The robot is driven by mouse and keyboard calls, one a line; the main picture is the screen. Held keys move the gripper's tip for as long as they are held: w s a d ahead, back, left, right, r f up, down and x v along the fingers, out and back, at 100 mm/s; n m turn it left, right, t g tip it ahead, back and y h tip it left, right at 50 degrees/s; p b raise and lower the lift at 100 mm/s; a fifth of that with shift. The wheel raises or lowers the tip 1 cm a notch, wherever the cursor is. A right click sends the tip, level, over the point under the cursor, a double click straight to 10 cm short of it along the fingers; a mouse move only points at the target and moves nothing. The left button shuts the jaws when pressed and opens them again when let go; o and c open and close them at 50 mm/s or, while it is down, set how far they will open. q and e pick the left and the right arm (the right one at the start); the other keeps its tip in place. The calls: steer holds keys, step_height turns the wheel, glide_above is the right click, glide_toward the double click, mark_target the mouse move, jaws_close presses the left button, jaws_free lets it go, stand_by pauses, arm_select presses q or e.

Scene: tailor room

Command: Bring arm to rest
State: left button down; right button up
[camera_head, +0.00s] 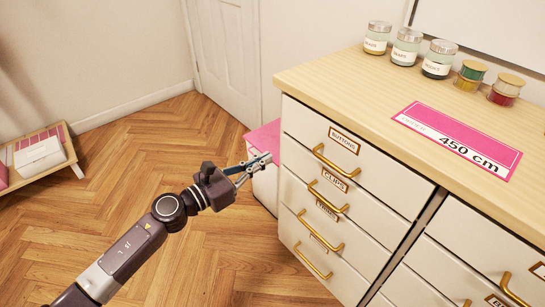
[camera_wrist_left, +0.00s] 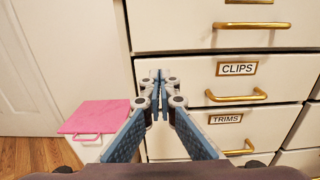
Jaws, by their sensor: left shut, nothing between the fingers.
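My left gripper (camera_head: 263,159) comes in from the left in the head view and is held in front of the white drawer cabinet (camera_head: 288,115), near its left edge. Its fingers are shut with nothing between them. All the drawers in view look closed. My right gripper is not in view.
A pink-topped white box (camera_head: 265,138) stands on the floor beside the cabinet. A low table (camera_head: 60,132) stands far left. The wooden floor (camera_head: 150,130) between is clear.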

arm_select(q)
steer(key=v, duration=0.5)
steer(key=shift+s+a, duration=0.25)
